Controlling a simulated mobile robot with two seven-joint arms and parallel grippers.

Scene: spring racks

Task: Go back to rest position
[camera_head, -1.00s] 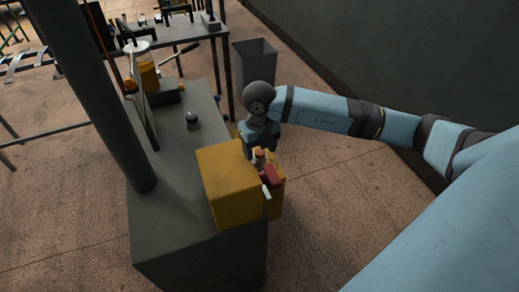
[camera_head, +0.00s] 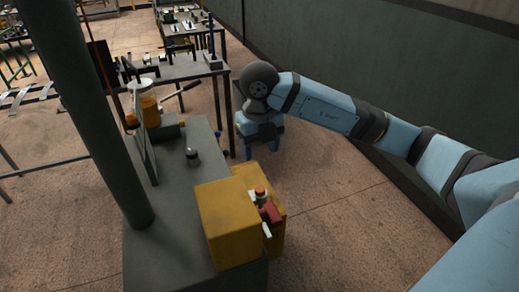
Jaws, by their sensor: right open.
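My right gripper (camera_head: 262,150) hangs from the blue arm that comes in from the right. It points down, open, with nothing visible between its fingers. It is in the air beside the right edge of the grey cabinet (camera_head: 180,240), behind the yellow box (camera_head: 228,222) in the picture. It looks apart from both. My left gripper is not in view.
The yellow box carries a red part (camera_head: 271,212) on its right side. A dark post (camera_head: 95,120) rises at the cabinet's left. A small dark knob (camera_head: 192,156) sits on the cabinet top. A work table (camera_head: 180,70) stands behind. Floor at the right is clear.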

